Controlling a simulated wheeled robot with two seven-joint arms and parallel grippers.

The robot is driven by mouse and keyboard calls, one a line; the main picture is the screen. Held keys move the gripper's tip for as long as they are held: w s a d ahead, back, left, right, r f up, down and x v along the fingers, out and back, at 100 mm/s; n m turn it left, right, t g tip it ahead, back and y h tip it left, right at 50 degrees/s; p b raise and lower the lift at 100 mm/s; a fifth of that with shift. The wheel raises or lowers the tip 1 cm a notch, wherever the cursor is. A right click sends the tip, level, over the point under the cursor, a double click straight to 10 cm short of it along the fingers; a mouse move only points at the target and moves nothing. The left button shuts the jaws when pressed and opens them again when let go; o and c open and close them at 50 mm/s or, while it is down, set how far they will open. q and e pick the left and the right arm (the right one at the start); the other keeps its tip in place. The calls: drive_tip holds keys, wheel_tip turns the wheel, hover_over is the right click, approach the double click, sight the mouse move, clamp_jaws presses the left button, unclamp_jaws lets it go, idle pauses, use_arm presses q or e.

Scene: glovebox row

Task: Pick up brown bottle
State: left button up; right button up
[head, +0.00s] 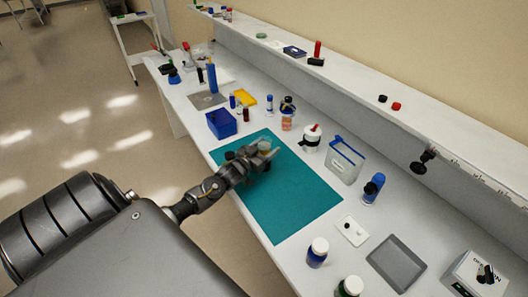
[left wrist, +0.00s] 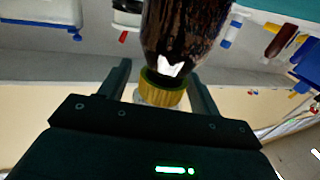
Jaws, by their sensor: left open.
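The brown bottle (left wrist: 185,30) fills the top middle of the left wrist view, dark and glossy, with a ribbed yellow cap (left wrist: 160,97). My left gripper (left wrist: 160,82) is open, with one finger on each side of the cap and neck. I cannot tell whether either finger touches it. In the head view my left gripper (head: 266,152) is over the teal mat (head: 292,200). There the bottle is mostly hidden by the gripper, with only a pale yellowish cap showing between the fingers. My right gripper is not in view.
A blue box (head: 222,124) stands left of the mat. A white jar (head: 310,139), a clear blue-edged container (head: 344,160) and an orange-labelled bottle (head: 287,118) stand behind it. A grey tray (head: 397,263) lies at the right. The front right part of the mat is clear.

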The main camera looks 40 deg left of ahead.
use_arm(q)
drive_tip(key=shift+w, duration=0.85)
drive_tip(key=shift+s, duration=0.1)
drive_tip(key=shift+c, duration=0.2)
drive_tip(key=c, duration=1.3)
drive_tip(key=shift+r, duration=0.1)
